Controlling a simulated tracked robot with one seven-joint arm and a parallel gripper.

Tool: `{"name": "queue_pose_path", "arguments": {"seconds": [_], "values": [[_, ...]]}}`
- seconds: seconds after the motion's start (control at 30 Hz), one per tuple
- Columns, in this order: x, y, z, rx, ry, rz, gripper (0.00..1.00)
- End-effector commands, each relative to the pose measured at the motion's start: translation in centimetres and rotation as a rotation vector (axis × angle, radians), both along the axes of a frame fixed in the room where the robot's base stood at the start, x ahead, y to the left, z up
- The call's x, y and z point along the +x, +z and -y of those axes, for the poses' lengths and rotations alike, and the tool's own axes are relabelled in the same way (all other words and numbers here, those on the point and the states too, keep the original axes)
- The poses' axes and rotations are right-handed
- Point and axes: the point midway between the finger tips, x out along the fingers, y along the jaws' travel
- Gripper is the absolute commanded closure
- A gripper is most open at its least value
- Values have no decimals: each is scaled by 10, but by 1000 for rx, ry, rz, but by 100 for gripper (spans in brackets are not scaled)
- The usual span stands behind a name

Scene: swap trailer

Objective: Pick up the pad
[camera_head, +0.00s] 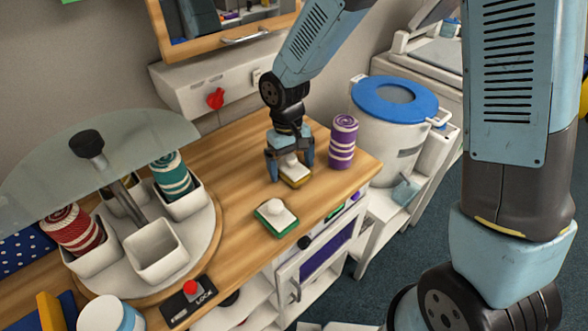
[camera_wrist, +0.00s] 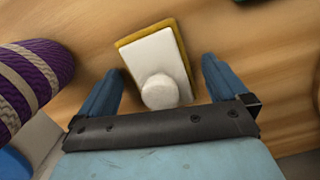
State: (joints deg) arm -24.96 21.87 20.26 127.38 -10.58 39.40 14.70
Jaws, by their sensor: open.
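A pad (camera_head: 296,181) with a yellow base, a white top and a round white knob lies on the wooden counter. My gripper (camera_head: 290,168) is over it, pointing down, with its fingers apart on either side of it. In the wrist view the yellow-edged pad (camera_wrist: 152,54) lies between the two blue fingers (camera_wrist: 161,66), with its knob nearest the palm. I see gaps between the pad and both fingers. A second pad (camera_head: 276,218), with a green base and a white knob, lies nearer the counter's front edge.
A purple striped roll (camera_head: 342,142) stands right of my gripper, and shows at the left in the wrist view (camera_wrist: 28,85). A carousel (camera_head: 190,240) with white bins and striped rolls stands left. A blue-lidded drum (camera_head: 392,130) is beyond the counter's right end.

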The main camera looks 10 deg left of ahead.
Motion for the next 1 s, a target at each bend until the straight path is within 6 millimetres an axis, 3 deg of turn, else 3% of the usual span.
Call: {"name": "queue_pose_path", "arguments": {"seconds": [0.17, 0.7, 1.0], "values": [[0, 0, 0, 0, 0, 0, 1], [0, 0, 0, 0, 0, 0, 53], [0, 3, 0, 1, -1, 1, 54]]}}
